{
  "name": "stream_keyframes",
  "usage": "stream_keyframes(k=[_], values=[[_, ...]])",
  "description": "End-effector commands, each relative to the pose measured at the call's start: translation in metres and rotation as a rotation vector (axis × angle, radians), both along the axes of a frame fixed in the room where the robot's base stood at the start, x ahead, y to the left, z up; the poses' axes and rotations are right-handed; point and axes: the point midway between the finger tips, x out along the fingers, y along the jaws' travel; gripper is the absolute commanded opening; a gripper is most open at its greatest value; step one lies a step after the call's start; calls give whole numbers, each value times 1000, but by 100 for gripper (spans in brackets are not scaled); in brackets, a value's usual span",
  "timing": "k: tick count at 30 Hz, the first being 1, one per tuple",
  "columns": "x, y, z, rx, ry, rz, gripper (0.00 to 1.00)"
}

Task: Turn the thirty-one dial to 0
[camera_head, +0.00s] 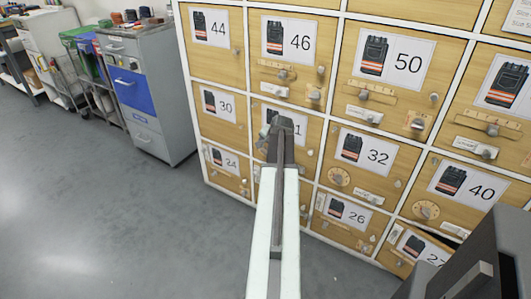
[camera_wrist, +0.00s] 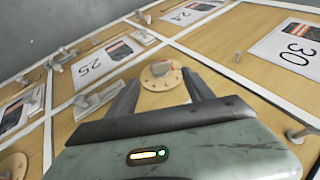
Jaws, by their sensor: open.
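The thirty-one door (camera_head: 311,152) is in the second column, beside the door labelled 30. My arm covers much of it in the head view, and only the "1" of its label shows. In the wrist view its round wooden dial (camera_wrist: 161,82) has a small light knob at its centre and marks around the rim. I cannot read the setting. My gripper (camera_head: 281,124) is in front of this door, and the dial is hidden there. In the wrist view my gripper (camera_wrist: 160,76) is open, with one finger on each side of the dial. I cannot tell whether they touch it.
Similar dials are on the doors labelled 32 (camera_head: 340,177) and 40 (camera_head: 426,211). Small handles and sliders stick out from several doors, including 46 (camera_head: 284,73) and 50 (camera_head: 364,94). A grey and blue drawer cabinet (camera_head: 147,92) stands left. The floor (camera_head: 110,220) in front is clear.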

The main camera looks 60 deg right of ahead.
Motion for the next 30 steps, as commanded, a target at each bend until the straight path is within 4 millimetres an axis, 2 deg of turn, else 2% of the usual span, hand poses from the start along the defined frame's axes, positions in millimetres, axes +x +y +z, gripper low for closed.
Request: stream_keyframes(k=[1, 9, 12, 19, 25, 26, 27, 30], values=[[4, -4, -12, 0, 0, 1, 61], [27, -23, -53, 0, 1, 2, 61], [31, -26, -58, 0, 1, 2, 61], [31, -26, -55, 1, 1, 1, 61], [31, -26, -55, 1, 1, 1, 5], [31, -26, -55, 0, 1, 0, 0], [31, -32, -55, 0, 1, 0, 0], [31, -29, -54, -1, 6, 0, 0]])
